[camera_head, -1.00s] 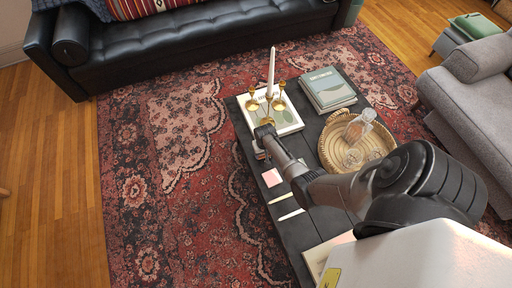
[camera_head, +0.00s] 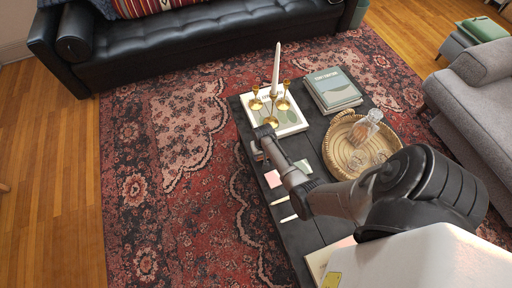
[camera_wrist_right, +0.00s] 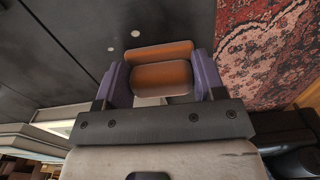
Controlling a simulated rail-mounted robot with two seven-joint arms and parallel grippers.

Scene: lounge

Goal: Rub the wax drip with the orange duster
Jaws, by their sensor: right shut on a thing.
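My right gripper (camera_wrist_right: 162,82) is shut on the orange duster (camera_wrist_right: 160,76), which sits between its purple fingers in the right wrist view. Two small pale spots lie on the dark tabletop beyond the duster, one a whitish spot (camera_wrist_right: 135,33) and one a fainter spot (camera_wrist_right: 111,48). They look like wax, but I cannot tell which is the wax drip. The duster appears apart from both. In the head view my right gripper (camera_head: 263,131) is at the table's left edge, beside the book under the candle holder; the duster is not clear there. My left gripper is not in view.
The dark coffee table (camera_head: 300,237) carries a brass candle holder (camera_head: 271,104) with a white candle (camera_head: 275,70), stacked books (camera_head: 332,91), and a woven tray (camera_head: 333,139) with a glass decanter (camera_head: 366,127). Rug surrounds the table.

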